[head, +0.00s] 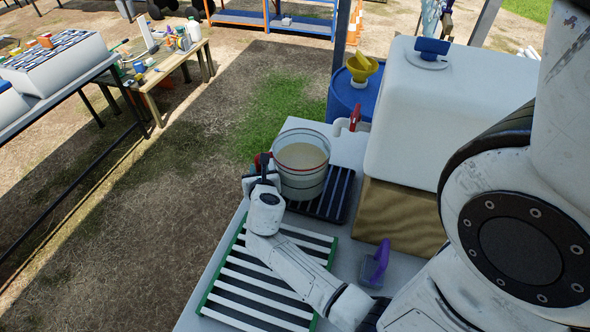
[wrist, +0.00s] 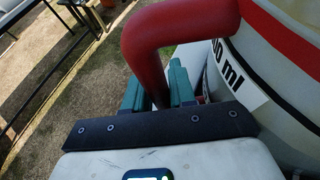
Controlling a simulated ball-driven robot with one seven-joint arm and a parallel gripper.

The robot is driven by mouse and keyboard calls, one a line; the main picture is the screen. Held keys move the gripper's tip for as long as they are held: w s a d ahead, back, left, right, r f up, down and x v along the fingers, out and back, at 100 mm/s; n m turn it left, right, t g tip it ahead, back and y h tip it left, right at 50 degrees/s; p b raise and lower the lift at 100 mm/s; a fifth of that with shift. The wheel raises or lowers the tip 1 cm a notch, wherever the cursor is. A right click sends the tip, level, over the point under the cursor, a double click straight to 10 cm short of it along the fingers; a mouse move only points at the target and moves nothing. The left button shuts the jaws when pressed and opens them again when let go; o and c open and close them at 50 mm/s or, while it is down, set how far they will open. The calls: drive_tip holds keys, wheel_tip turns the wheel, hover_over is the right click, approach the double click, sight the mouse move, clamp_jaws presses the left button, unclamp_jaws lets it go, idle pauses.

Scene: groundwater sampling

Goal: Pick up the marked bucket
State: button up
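The bucket (head: 303,178) is pale and translucent, with a red band and murky liquid inside. It stands upright on the black slatted mat at the left of the white tank. In the wrist view its curved wall (wrist: 285,80) fills the right side, with a red stripe and a white label reading "ml". Its thick red handle (wrist: 150,55) sticks out toward my gripper. My gripper (head: 262,163) is at the bucket's left side. In the wrist view the green fingers of my gripper (wrist: 158,88) lie close on both sides of the handle and appear shut on it.
A green-edged slatted tray (head: 240,290) lies in front of the bucket. A white tank (head: 460,110) with a red-handled tap (head: 354,118) stands to the right. A purple-handled tool (head: 378,265) lies nearby. Open ground is to the left.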

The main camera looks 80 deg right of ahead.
clamp_jaws()
drive_tip(key=shift+r, duration=0.2)
